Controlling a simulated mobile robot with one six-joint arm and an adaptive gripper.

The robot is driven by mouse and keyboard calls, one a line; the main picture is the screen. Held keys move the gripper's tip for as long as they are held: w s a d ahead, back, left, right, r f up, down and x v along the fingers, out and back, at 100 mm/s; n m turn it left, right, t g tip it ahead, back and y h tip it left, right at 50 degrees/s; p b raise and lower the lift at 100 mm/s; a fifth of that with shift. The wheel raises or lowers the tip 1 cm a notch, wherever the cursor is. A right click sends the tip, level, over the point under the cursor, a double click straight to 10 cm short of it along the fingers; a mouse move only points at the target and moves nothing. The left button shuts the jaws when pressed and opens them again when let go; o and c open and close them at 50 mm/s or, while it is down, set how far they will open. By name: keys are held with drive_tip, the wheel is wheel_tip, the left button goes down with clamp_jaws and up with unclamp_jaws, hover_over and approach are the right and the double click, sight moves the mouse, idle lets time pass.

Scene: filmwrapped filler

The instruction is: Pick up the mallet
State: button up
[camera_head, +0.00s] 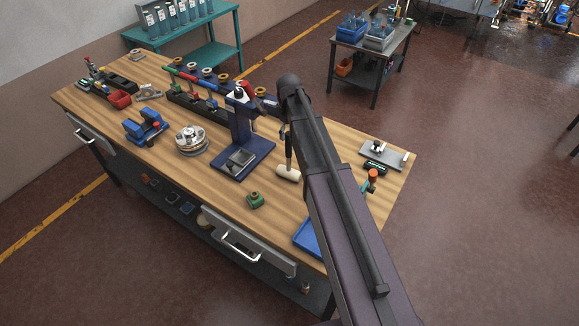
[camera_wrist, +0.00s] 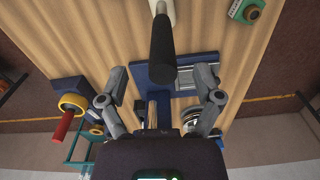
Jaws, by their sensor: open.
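The mallet has a pale cylindrical head (camera_head: 288,173) resting on the wooden bench and a dark handle (camera_head: 288,148) that appears to point up. My arm partly covers it in the head view. In the wrist view, the black handle (camera_wrist: 162,48) runs down from the pale head at the top edge, its near end wider. My gripper (camera_wrist: 163,76) is open, with one finger on each side of the handle's end in the picture. I cannot tell whether the handle is at fingertip depth. I see no contact.
A blue press (camera_head: 240,140) stands left of the mallet, close to it. A green block (camera_head: 255,200), a blue tray (camera_head: 307,238) and an orange-topped tool (camera_head: 372,177) are nearby. A grey plate (camera_head: 384,155) lies at the right end. Bare bench shows around the mallet head.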

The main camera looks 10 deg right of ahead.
sight(289, 143)
drive_tip(key=shift+s+f+b, duration=0.1)
drive_tip(key=shift+f+b, duration=2.45)
drive_tip(key=shift+f, duration=0.05)
clamp_jaws()
